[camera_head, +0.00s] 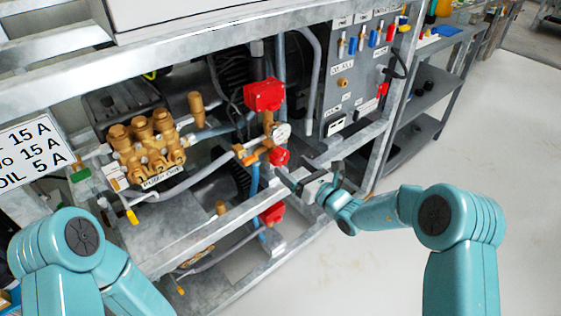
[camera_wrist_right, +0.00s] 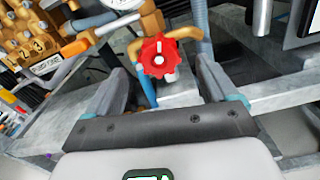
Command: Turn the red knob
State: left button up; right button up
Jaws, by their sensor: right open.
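The red knob (camera_head: 279,157) sits on the brass pipework, right of the brass pump, in the head view. In the right wrist view the red knob (camera_wrist_right: 160,57) is near the top middle, facing the camera, with a pale mark across it. My right gripper (camera_head: 290,177) comes in from the right with its fingers towards the knob. In the right wrist view my right gripper (camera_wrist_right: 165,85) is open, with one finger on each side of the knob's line and the knob beyond them. I cannot tell any contact. My left gripper is not in view; only my left arm shows.
A brass pump (camera_head: 148,150) stands left of the knob. A red box (camera_head: 264,95) sits above it and another red part (camera_head: 272,214) below. Grey frame rails (camera_head: 240,215) cross close to my right gripper. A grey control panel (camera_head: 355,75) stands behind. The floor at right is clear.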

aim_at(283, 159)
jog(key=b+x, duration=0.1)
jog(key=x, duration=0.5)
